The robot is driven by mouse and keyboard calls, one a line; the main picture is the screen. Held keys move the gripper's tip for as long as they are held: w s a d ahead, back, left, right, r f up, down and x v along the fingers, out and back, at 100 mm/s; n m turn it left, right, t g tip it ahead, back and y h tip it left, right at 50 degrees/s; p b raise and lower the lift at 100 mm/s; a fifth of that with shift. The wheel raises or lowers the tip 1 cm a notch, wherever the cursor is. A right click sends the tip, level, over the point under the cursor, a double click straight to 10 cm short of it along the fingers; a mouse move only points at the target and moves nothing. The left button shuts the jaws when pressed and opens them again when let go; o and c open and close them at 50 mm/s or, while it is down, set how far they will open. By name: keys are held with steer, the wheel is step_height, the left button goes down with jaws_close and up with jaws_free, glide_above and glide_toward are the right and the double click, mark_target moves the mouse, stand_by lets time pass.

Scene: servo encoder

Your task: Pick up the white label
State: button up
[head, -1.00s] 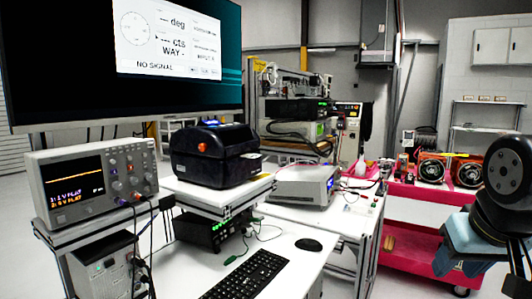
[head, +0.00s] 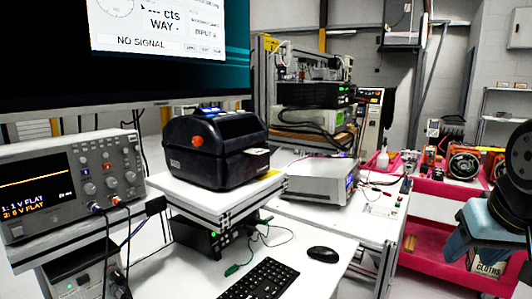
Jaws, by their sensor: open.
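A small white label (head: 258,152) sticks out of the front slot of the black label printer (head: 205,155), on its right-hand side in the head view. The printer stands on a white raised platform (head: 265,188) above the desk. Part of my arm, dark and blue, shows at the right edge, well to the right of the printer.
An oscilloscope (head: 72,185) stands left of the printer, below a large monitor (head: 170,75). A keyboard (head: 258,281) and mouse (head: 322,253) lie in front. A grey bench instrument (head: 318,182) is to the right. A red cart (head: 435,212) stands further right; grey floor shows beside the desk.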

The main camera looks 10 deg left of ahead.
steer(key=o, duration=0.6)
steer(key=w+a+r+m+y, duration=0.2)
steer(key=w+a+m+y, duration=0.2)
steer(key=a, duration=0.4)
steer(key=shift+w+a+m+g, duration=0.3)
steer(key=shift+w+a+m, duration=0.05)
steer(key=shift+w+m, duration=0.25)
steer(key=w+a+r+m+y, duration=0.1)
steer(key=a, duration=0.1)
steer(key=w+a+m+y, duration=0.1)
steer(key=a, duration=0.1)
steer(key=w+a+r+m+y, duration=0.1)
steer(key=a+m, duration=0.1)
steer(key=shift+w+r, duration=0.3)
steer(key=shift+w, duration=0.1)
steer(key=m+y, duration=0.6)
steer(key=m, duration=0.7)
glide_toward(260, 151)
steer(key=shift+t, duration=0.4)
steer(key=shift+s+x, duration=0.15)
steer(key=shift+x, duration=2)
steer(key=shift+s+x, duration=0.2)
steer(key=shift+x, duration=2)
